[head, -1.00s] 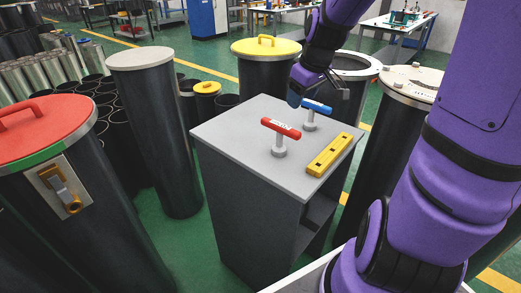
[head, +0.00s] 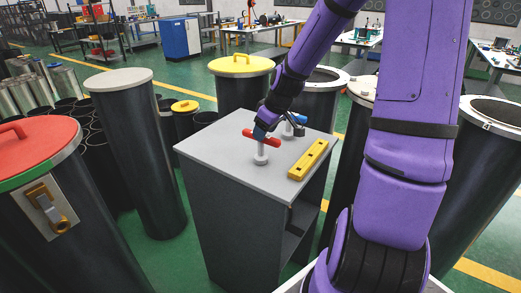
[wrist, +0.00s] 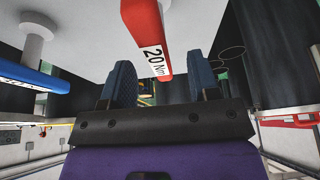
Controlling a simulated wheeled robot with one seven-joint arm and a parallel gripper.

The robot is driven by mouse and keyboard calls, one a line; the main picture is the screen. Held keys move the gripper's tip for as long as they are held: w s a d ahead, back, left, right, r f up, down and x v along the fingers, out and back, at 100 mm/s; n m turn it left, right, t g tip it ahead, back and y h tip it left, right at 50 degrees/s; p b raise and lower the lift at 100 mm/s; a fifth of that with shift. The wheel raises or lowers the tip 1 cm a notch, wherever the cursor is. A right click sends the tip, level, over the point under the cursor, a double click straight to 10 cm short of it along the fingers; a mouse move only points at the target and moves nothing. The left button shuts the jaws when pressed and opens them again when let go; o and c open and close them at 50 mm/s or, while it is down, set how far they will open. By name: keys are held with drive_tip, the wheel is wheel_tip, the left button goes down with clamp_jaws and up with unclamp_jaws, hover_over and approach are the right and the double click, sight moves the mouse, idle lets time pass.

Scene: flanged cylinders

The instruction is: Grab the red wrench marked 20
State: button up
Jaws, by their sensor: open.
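The red wrench (head: 274,143) is a T-shaped tool with a red bar on a pale upright stem, standing on the grey cabinet top (head: 215,152). In the wrist view its red bar (wrist: 148,32) shows the marking "20 Nm" at the near end. My gripper (head: 263,128) is at the red bar, partly covering it in the head view. In the wrist view my gripper (wrist: 162,82) has its two dark blue fingers apart, with the bar's end in line with the gap between them. Whether the fingers touch the bar cannot be told.
A blue wrench (head: 299,118) stands just behind on the same top, also at left in the wrist view (wrist: 35,75). A yellow bar (head: 309,160) lies at the top's right edge. Tall dark cylinders with red (head: 40,150), grey and yellow (head: 241,65) lids surround the cabinet.

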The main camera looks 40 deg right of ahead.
sight(261, 149)
drive_tip(key=shift+x, duration=2.7)
drive_tip(key=shift+w+d+r, duration=0.1)
drive_tip(key=shift+w+d, duration=0.05)
drive_tip(key=shift+w, duration=0.05)
drive_tip(key=shift+c, duration=0.4)
clamp_jaws()
